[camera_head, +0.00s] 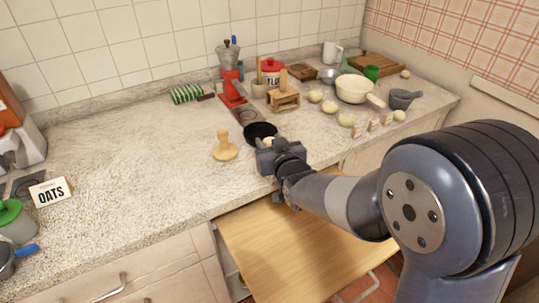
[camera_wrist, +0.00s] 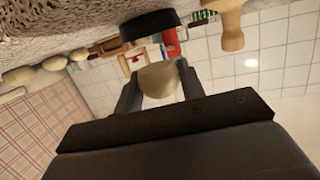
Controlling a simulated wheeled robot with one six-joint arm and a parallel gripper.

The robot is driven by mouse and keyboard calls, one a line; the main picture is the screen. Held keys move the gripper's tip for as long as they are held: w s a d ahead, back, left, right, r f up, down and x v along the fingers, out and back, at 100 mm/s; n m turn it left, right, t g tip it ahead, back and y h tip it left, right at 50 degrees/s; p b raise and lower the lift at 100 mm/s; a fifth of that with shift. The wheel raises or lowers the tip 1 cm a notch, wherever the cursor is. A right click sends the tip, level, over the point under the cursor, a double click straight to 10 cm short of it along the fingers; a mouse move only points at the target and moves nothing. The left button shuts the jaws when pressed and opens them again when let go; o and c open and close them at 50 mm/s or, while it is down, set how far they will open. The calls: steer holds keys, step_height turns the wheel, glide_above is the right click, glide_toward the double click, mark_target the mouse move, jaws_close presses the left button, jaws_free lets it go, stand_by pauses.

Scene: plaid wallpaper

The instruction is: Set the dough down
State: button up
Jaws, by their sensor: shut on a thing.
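My gripper (camera_head: 272,152) is over the front part of the counter, beside a small black bowl (camera_head: 261,130). In the wrist view my gripper (camera_wrist: 158,82) is shut on a pale, rounded lump of dough (camera_wrist: 160,78), held between the two fingers. In the head view the held dough is mostly hidden by the gripper. Several similar pale lumps (camera_head: 329,107) lie on the counter to the right. The wrist view is upside down; the black bowl (camera_wrist: 150,24) shows there beyond the dough.
A wooden stamp-like tool (camera_head: 224,147) stands left of the bowl. A pulled-out wooden board (camera_head: 290,245) lies below the counter edge. A red grinder (camera_head: 231,85), a red-lidded canister (camera_head: 271,72) and a cream pan (camera_head: 354,89) stand farther back. The left counter is largely clear.

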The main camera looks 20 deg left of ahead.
steer(key=shift+f, duration=2.6)
steer(key=shift+f, duration=0.15)
steer(key=o, duration=1)
